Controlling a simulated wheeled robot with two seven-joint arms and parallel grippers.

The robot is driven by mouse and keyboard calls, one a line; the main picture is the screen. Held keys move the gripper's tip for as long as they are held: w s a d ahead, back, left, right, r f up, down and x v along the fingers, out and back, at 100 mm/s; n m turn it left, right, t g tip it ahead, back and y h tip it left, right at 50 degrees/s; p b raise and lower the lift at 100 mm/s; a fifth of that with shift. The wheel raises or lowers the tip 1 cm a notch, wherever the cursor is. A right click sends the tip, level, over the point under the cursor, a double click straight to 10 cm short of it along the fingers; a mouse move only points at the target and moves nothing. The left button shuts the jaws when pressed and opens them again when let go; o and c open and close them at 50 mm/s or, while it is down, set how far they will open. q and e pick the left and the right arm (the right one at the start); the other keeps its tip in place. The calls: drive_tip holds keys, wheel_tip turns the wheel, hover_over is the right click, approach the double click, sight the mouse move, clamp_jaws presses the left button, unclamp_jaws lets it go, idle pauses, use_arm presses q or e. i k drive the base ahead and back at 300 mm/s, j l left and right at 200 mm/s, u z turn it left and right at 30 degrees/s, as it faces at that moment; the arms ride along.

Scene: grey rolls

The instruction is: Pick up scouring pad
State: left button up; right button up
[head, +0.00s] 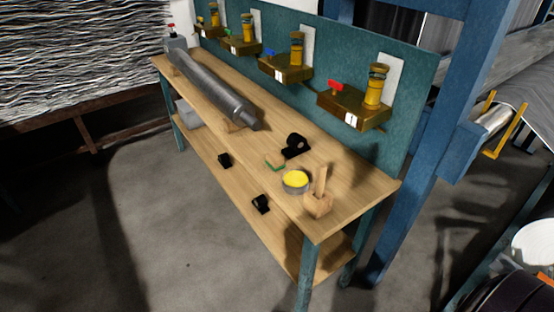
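I cannot clearly make out a scouring pad. A small, thin, bent green piece (275,165) lies on the wooden workbench (345,205), and I cannot tell what it is. Beside it is a round grey tin or ring with a yellow top (296,180). Neither of my grippers is in view, and nothing touches these things.
A wooden block with an upright handle (318,205) stands near the bench's near right end. A black object (296,145) lies behind the green piece. A long grey roll (213,85) covers the left part. Brass fixtures (357,108) line the teal back panel.

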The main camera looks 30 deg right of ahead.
sight(275, 160)
drive_tip(key=i+z, duration=0.1)
drive_tip(key=z, duration=0.4)
drive_tip(key=i+j+z, duration=0.1)
drive_tip(key=z, duration=0.35)
